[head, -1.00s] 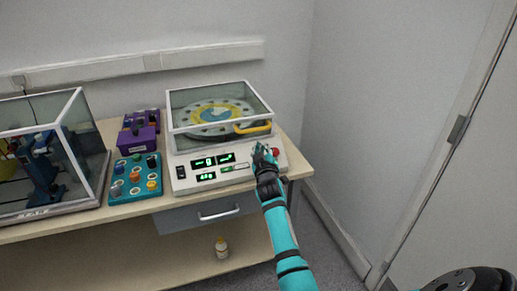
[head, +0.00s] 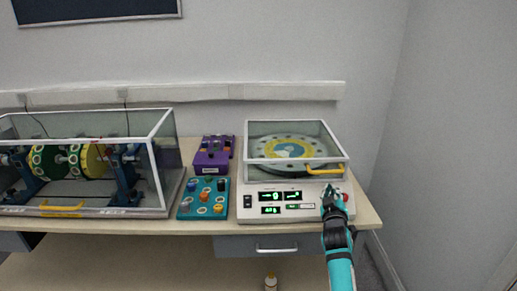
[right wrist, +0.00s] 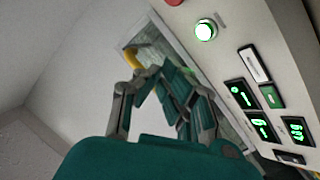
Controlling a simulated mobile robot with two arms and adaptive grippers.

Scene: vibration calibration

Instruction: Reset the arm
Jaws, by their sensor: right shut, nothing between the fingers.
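My right gripper (head: 332,192) is at the right end of the front panel of the white calibration machine (head: 258,212), close to a red button (head: 346,196). Its fingers are shut with nothing between them. In the right wrist view the gripper (right wrist: 165,75) hangs beside the panel, near a lit green-white round button (right wrist: 205,30) and green displays (right wrist: 243,95). Whether the fingertips touch the machine cannot be told. The machine's clear lid (head: 295,128) is closed over a round disc (head: 290,148). My left gripper is not in view.
A glass case (head: 165,150) with a rotor inside stands on the left of the table. A teal block of knobs (head: 204,212) and a purple box (head: 212,158) stand between the case and machine. A wall rises at right.

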